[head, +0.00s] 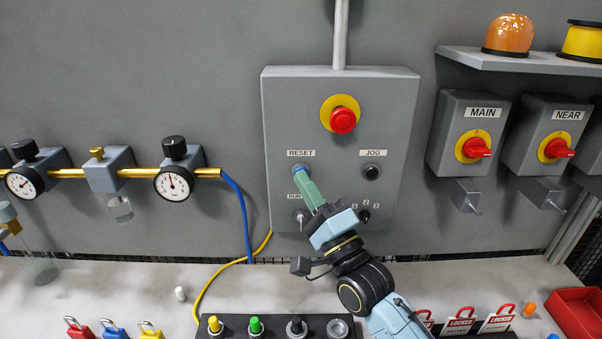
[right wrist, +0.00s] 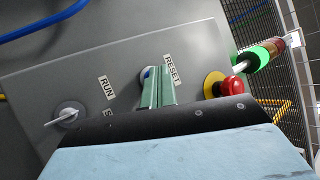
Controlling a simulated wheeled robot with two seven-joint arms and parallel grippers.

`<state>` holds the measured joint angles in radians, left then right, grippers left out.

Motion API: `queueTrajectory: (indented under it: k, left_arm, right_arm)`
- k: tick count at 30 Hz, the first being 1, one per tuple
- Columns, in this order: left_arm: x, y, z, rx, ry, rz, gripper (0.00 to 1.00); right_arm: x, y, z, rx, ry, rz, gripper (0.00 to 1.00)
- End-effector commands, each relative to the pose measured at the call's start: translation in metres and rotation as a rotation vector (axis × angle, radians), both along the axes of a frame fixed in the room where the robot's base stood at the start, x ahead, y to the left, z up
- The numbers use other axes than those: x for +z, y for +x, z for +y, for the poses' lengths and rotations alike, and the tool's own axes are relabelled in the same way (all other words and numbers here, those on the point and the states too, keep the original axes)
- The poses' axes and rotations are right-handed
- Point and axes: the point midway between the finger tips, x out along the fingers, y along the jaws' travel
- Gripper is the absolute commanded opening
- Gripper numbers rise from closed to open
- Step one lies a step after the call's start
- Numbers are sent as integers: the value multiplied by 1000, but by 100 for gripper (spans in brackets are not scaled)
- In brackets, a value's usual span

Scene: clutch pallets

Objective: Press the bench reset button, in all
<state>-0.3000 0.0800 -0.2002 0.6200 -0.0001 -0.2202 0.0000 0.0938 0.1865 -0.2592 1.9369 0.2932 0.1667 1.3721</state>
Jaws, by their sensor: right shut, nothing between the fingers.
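The blue reset button (head: 300,167) sits under the RESET label on the grey control box (head: 285,105). My right gripper (head: 300,175) is shut and empty, its green fingers pointing up at the button from below right. The fingertips overlap the button's lower part in the head view. In the right wrist view, a sliver of the blue button (right wrist: 147,73) shows beside the fingertips (right wrist: 156,70), which hide the rest. I cannot tell whether the tips touch it or whether it is pressed in. My left gripper is not in view.
A red emergency stop (head: 343,120) is above, a black JOG button (head: 371,172) to the right, and a RUN switch (head: 301,217) below. A yellow cable (head: 215,274) runs beside the box. Padlocks (head: 113,329) and a black button strip (head: 273,322) occupy the bench front.

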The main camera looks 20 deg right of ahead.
Motion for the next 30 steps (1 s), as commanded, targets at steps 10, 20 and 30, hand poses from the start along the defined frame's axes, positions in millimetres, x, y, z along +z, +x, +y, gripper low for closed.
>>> queueTrajectory:
  k: [10,20,30]
  left_arm:
    - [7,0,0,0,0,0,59]
    - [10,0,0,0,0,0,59]
    - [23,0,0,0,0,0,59]
  right_arm:
    - [0,-14,4,0,0,2,0]
    - [0,-19,6,1,1,2,0]
    - [0,-51,15,1,2,4,0]
